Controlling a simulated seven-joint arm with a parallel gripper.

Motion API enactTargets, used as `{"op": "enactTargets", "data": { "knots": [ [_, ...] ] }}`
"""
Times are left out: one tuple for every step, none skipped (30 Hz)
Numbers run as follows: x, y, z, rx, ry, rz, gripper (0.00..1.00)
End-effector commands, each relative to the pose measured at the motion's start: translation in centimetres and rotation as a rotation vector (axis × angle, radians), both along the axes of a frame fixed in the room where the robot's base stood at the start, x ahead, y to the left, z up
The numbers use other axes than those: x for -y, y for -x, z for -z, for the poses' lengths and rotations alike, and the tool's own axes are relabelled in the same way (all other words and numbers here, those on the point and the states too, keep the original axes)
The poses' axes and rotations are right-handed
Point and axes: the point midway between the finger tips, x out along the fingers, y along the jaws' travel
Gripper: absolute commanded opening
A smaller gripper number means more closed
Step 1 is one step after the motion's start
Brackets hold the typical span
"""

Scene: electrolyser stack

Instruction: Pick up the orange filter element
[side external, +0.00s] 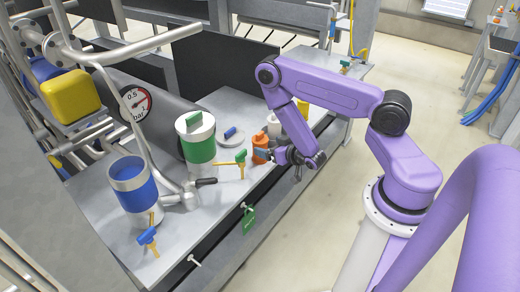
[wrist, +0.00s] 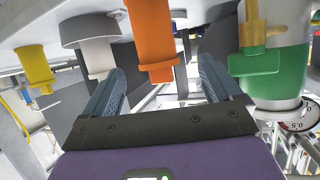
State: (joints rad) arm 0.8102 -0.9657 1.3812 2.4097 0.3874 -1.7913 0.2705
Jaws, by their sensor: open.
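The orange filter element (side external: 260,141) stands on the grey bench near its front edge, with a narrower top. My gripper (side external: 264,154) is low beside it, on its front side, with the jaws pointing at it. In the wrist view the orange element (wrist: 152,38) appears upside down, ahead of and between the two blue-grey fingers of my gripper (wrist: 160,72). The jaws are open and nothing is held. Whether a finger touches the element I cannot tell.
A green-and-white canister (side external: 197,140) and a green-handled valve (side external: 241,160) stand close to the left. A white cylinder (side external: 273,125) and a yellow-orange cylinder (side external: 293,124) stand close to the right. A blue canister (side external: 134,186) is further left. The wrist view shows a yellow part (wrist: 34,66).

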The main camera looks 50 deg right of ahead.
Motion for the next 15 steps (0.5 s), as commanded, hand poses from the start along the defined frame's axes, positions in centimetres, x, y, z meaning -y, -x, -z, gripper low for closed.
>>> {"op": "enactTargets", "data": {
  "knots": [
    [0.1,0.3,0.4,-0.009,0.009,0.0,0.92],
    [0.1,0.4,0.6,-0.011,0.012,0.001,0.92],
    [0.2,0.5,0.7,-0.014,0.015,0.001,0.92],
    [0.3,0.4,0.8,-0.015,0.016,0.002,0.92],
    [0.3,0.3,0.9,-0.015,0.016,0.003,0.92],
    [0.4,0.0,1.0,-0.014,0.017,0.004,0.92],
    [0.5,-0.2,1.1,-0.015,0.017,0.004,0.92],
    [0.5,-0.4,1.2,-0.015,0.017,0.004,0.92],
    [0.6,-0.7,1.3,-0.013,0.016,0.004,0.92],
    [0.7,-0.9,1.4,-0.014,0.016,0.004,0.92],
    [0.7,-1.1,1.5,-0.014,0.016,0.004,0.92],
    [0.8,-1.5,1.6,-0.013,0.017,0.003,0.92],
    [0.9,-1.8,1.7,-0.013,0.017,0.003,0.92],
    [1.0,-2.1,1.9,-0.013,0.016,0.003,0.92],
    [1.1,-2.6,2.1,-0.012,0.016,0.004,0.92]
  ]
}}
